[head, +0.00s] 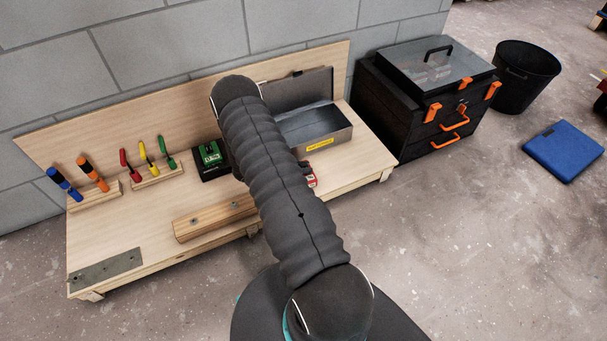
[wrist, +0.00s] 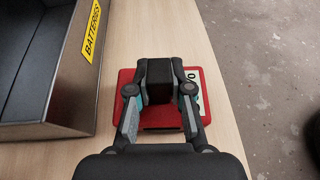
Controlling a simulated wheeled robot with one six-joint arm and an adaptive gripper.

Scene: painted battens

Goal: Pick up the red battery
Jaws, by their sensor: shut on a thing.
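The red battery (wrist: 163,118) has a black raised block on top and white markings on its right side in the wrist view. My gripper (wrist: 160,92) is over it, shut on the battery, with one finger at each side of the black block. In the head view the red battery (head: 310,174) shows only in part beside my arm, near the front edge of the wooden bench (head: 150,222). My arm hides the gripper there. I cannot tell whether the battery rests on the bench or is slightly raised.
An open metal box (head: 325,134) with a yellow BATTERIES label stands behind the battery, and close at left in the wrist view (wrist: 70,85). A green battery (head: 209,154) sits on a black base. A wooden batten (head: 205,219) and racked tools lie left. A black chest (head: 405,120) stands right.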

